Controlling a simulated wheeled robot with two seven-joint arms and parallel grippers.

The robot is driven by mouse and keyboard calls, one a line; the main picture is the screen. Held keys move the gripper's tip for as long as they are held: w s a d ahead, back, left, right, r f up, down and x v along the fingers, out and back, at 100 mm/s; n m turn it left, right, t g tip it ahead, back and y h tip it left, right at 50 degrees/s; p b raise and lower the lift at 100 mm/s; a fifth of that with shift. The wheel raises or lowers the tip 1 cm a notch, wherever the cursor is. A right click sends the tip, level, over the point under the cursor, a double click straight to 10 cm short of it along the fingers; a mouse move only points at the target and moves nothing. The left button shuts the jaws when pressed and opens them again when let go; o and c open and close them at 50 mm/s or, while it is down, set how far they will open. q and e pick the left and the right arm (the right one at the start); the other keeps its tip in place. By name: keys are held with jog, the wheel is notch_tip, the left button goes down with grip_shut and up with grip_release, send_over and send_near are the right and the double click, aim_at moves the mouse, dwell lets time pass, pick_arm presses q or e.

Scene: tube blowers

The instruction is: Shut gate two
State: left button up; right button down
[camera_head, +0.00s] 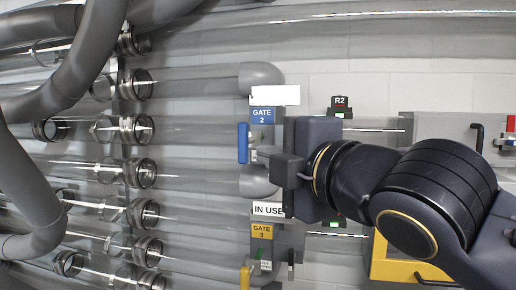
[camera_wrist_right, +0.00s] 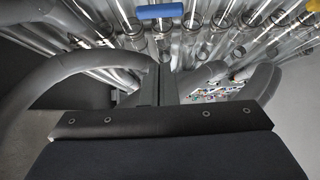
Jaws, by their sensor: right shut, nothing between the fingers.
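The gate two unit carries a blue label reading GATE 2 (camera_head: 263,115) near the middle of the head view. Its blue handle (camera_head: 243,143) stands upright at the unit's left side. The handle also shows at the top of the right wrist view (camera_wrist_right: 160,11). My right gripper (camera_head: 264,157) is shut and empty, just right of the blue handle and below the label. In the wrist view its closed fingers (camera_wrist_right: 157,85) sit apart from the handle. The gripper hides part of the gate two unit. My left gripper is out of view.
Gate three's yellow label (camera_head: 262,231) and yellow handle (camera_head: 245,278) are below, under an IN USE sign (camera_head: 268,209). A white plate (camera_head: 275,95) is above gate two. Clear tubes (camera_head: 190,130) run left; thick grey hoses (camera_head: 90,60) cross the left side.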

aim_at(248, 146)
jog(key=p+x, duration=0.1)
jog(key=x, duration=0.2)
jog(key=d+p+x, duration=0.1)
jog(key=p+x, duration=0.1)
jog(key=x, duration=0.2)
jog(key=w+p+x, duration=0.1)
jog(key=x, duration=0.3)
jog(key=shift+w+d+r, duration=0.1)
jog(key=shift+w+d, duration=0.05)
jog(key=shift+d, duration=0.15)
jog(key=shift+w+d+p, duration=0.25)
jog(key=shift+w+p, duration=0.25)
jog(key=shift+w, duration=0.05)
